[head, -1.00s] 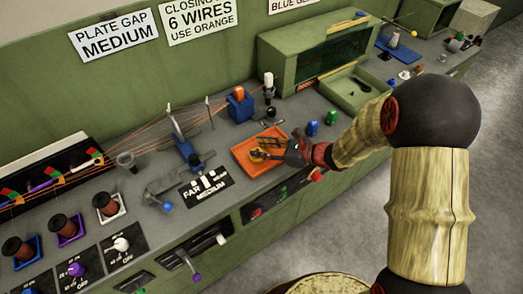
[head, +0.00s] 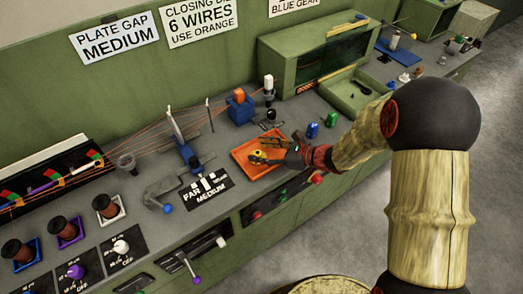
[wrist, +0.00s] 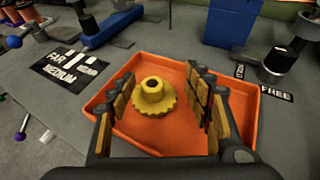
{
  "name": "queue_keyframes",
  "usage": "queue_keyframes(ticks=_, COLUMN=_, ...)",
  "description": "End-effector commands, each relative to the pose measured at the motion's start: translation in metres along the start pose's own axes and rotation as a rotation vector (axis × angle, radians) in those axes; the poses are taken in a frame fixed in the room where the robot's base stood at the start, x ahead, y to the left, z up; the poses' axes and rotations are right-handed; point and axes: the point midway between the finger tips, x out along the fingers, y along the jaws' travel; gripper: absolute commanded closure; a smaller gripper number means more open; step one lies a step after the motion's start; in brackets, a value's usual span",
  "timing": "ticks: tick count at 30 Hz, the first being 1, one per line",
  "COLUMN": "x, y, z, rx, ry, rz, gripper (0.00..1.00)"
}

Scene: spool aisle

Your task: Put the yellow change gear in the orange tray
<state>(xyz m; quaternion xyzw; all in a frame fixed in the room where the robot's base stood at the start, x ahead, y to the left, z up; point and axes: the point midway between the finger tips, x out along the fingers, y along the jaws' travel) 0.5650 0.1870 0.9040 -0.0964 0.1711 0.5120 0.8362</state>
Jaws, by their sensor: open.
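The yellow change gear (wrist: 154,98) lies in the orange tray (wrist: 185,138), left of the middle of its floor, with its hub and hole facing up. In the head view the gear (head: 258,156) shows as a small yellow shape in the tray (head: 243,164). My gripper (wrist: 165,104) is open, with its yellow-padded fingers spread on both sides of the gear in the wrist view. A gap shows between the gear and the right finger. In the head view my gripper (head: 274,151) reaches over the tray from the right.
A blue block with an orange top (head: 240,106) stands behind the tray. A green and a blue piece (head: 332,119) stand to its right. A black FAR/MEDIUM plate (head: 207,191) and a blue-based post lie to its left.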

Motion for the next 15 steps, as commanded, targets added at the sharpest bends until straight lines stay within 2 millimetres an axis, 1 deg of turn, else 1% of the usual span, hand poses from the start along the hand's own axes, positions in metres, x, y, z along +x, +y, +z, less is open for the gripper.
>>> queue_keyframes(ticks=1, x=-0.001, y=0.0, z=0.004, rx=-0.001, ry=0.0, rz=0.0, gripper=0.49)
queue_keyframes(ticks=2, x=-0.005, y=-0.001, z=0.003, rx=0.0, ry=0.0, rz=-0.001, gripper=0.49)
queue_keyframes(ticks=5, x=-0.019, y=-0.001, z=0.003, rx=0.002, ry=0.0, rz=-0.004, gripper=0.49)
queue_keyframes(ticks=15, x=-0.088, y=-0.002, z=0.004, rx=0.001, ry=0.0, rz=-0.005, gripper=0.49)
